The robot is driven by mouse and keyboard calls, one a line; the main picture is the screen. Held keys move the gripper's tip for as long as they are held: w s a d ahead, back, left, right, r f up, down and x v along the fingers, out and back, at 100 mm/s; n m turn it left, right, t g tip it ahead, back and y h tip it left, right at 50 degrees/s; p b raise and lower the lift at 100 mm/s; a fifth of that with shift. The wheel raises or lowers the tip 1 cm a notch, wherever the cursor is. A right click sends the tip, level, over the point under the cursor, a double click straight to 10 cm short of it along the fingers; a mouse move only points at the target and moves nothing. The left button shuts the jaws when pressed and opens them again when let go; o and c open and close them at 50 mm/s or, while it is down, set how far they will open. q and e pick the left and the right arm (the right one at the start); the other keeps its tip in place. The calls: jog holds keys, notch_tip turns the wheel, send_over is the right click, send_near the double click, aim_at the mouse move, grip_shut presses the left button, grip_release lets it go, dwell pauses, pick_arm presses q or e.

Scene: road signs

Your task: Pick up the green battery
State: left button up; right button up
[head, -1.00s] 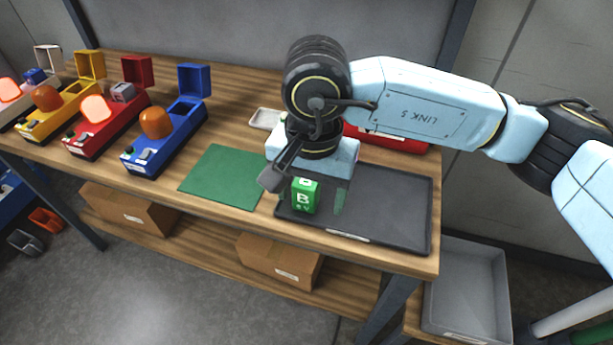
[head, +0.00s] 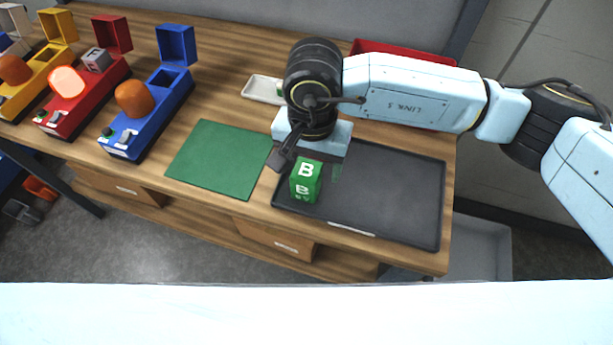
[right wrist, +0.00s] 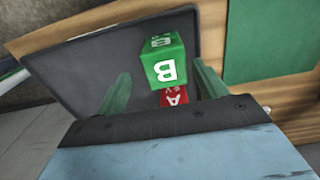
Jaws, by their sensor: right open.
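The green battery (head: 306,182) is a block with a white letter B. It stands near the left end of the dark tray (head: 400,200). My right gripper (head: 308,168) is open above and around the battery's place, one finger to each side in the head view. In the right wrist view, the green battery (right wrist: 164,60) lies between the line of the two open fingers (right wrist: 160,72), with gaps beside it. A red block marked A (right wrist: 174,97) shows partly behind it, nearer the palm; I do not see it in the head view. My left gripper is not in view.
A green mat (head: 220,157) lies left of the tray. A blue device with an orange dome (head: 150,108), and red and yellow ones, stand further left. A white dish (head: 262,90) and a red container (head: 400,50) are behind my right arm.

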jog(key=f, duration=0.4)
jog(key=shift+a+f+p, duration=0.2)
jog(key=shift+a+p, duration=0.15)
jog(key=shift+a, duration=0.05)
jog(key=shift+f, duration=0.45)
jog(key=shift+c, duration=1.2)
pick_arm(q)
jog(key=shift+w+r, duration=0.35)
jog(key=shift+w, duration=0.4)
pick_arm(e)
jog(key=shift+r, duration=0.1)
jog(key=c, duration=1.1)
